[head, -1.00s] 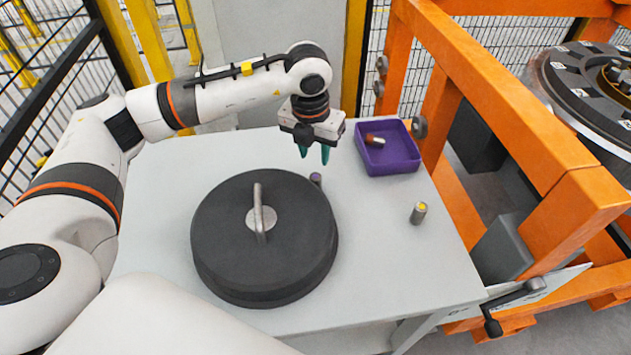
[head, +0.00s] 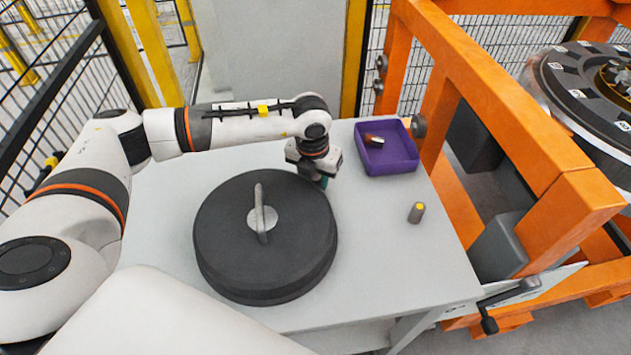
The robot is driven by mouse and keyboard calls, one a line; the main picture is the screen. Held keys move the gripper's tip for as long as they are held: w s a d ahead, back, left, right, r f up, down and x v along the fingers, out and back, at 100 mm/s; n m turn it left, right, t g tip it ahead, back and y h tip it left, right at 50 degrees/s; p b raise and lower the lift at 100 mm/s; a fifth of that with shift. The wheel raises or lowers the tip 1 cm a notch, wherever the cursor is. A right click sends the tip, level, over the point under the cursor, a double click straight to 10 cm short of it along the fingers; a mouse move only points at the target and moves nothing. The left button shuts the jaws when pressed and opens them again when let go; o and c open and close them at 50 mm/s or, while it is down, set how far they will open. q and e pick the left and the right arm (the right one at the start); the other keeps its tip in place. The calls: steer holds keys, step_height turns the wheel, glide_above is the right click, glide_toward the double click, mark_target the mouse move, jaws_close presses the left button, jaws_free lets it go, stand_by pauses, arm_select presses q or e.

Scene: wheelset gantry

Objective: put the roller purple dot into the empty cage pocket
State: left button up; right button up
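My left gripper (head: 322,183) is lowered to the table at the back right edge of the black round lid. The roller with the purple dot is hidden behind the gripper and the lid. A large dark bearing ring (head: 590,90) with white marks stands at the far right, behind the orange frame. I cannot make out an empty cage pocket in it. My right gripper is not in view.
The black lid (head: 225,245) with a bar handle (head: 261,212) covers much of the grey table (head: 385,260). A yellow-dotted roller (head: 416,212) stands upright at right. An orange frame (head: 500,100) borders the table.

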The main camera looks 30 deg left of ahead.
arm_select(q)
jaws_close()
steer(key=shift+r, duration=0.1)
